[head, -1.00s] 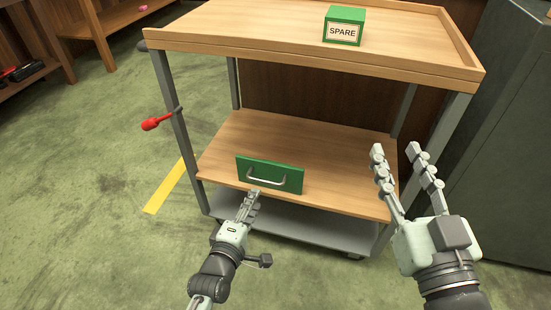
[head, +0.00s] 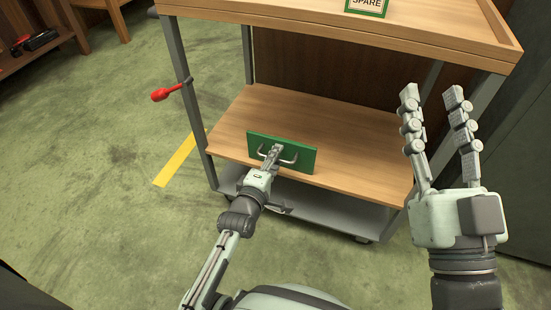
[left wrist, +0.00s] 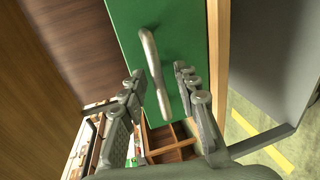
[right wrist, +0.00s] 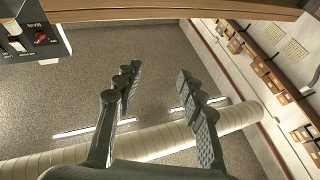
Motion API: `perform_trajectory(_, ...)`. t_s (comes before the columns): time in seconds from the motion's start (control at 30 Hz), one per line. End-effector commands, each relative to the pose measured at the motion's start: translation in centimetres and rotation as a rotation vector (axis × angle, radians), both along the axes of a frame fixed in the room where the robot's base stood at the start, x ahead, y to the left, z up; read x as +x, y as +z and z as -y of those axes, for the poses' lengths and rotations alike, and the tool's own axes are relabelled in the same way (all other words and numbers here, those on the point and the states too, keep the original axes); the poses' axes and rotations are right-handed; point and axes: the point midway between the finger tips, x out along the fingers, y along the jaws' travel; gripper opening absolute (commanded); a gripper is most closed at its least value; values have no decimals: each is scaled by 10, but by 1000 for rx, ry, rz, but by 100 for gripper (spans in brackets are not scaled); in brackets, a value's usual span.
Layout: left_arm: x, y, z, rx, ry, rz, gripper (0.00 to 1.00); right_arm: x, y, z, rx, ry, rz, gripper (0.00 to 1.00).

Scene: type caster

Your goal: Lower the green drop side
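The green drop side (head: 306,156) is a flat panel standing upright at the front edge of the trolley's lower shelf. Its grey bar handle (head: 289,160) is on the front face. My left gripper (head: 271,152) is in front of the panel and partly hides the handle. In the left wrist view the handle (left wrist: 154,68) lies between the open fingers (left wrist: 158,74), with a gap on each side. The green panel (left wrist: 188,35) is behind it. My right gripper (head: 431,94) is open and empty, held up to the right of the trolley; its spread fingers show in the right wrist view (right wrist: 156,72).
The wooden top shelf (head: 330,25) overhangs the lower shelf (head: 340,125). A green SPARE block (head: 367,5) sits on top. A red-ended lever (head: 160,94) sticks out from the left post. A dark cabinet (head: 515,170) stands at right. The floor at left is open.

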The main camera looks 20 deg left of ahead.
Motion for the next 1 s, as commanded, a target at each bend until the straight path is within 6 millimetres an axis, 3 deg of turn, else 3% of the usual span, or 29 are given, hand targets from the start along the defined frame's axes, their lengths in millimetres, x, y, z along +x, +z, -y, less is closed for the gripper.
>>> perform_trajectory(0.1,0,0,0,0,0,0,28,0,0,0,0,0,0,40)
perform_trajectory(0.33,0,0,0,-1,0,1,0,0,0,0,0,0,-1,40)
perform_trajectory(0.87,-1,-1,-1,0,0,4,0,0,-1,0,1,0,3,40)
perform_trajectory(1.0,-2,-3,-6,-1,0,22,0,-3,7,4,22,-7,73,40)
